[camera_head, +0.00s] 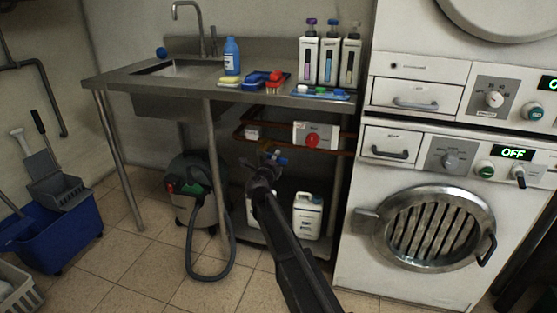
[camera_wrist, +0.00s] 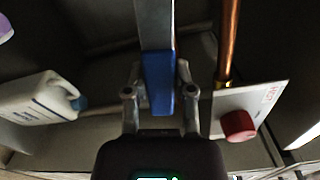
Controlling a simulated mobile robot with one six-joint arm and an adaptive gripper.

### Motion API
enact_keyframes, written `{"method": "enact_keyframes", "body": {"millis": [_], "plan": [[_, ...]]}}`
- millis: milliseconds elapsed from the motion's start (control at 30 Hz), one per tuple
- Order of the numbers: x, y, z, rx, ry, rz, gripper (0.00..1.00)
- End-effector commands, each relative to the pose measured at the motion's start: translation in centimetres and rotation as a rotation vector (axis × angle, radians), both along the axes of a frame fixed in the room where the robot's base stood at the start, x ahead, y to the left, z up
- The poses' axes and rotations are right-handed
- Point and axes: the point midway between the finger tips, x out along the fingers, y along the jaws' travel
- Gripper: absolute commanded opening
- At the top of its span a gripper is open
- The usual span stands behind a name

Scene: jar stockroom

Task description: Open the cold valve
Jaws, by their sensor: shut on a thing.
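The cold valve's blue-sleeved metal lever (camera_wrist: 158,80) runs down from the top of the wrist view to between my gripper's fingers (camera_wrist: 158,95). My gripper is shut on its blue end.
A white plate with a red knob (camera_head: 312,140) sits right of my gripper; it also shows beside a copper pipe (camera_wrist: 229,45) in the wrist view. White jugs (camera_head: 307,216) stand on the shelf below. The washer (camera_head: 400,275) stands close on the right.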

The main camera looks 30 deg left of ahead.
Motion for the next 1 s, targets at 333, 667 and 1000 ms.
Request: {"method": "enact_keyframes", "body": {"millis": [333, 667, 1000], "plan": [[-0.20, -0.04, 0.45, -0.065, -0.015, -0.006, 0.00], [-0.41, 0.28, 0.44, -0.066, -0.017, 0.000, 0.35], [-0.47, 0.44, 0.43, -0.066, -0.016, 0.003, 0.69]]}}
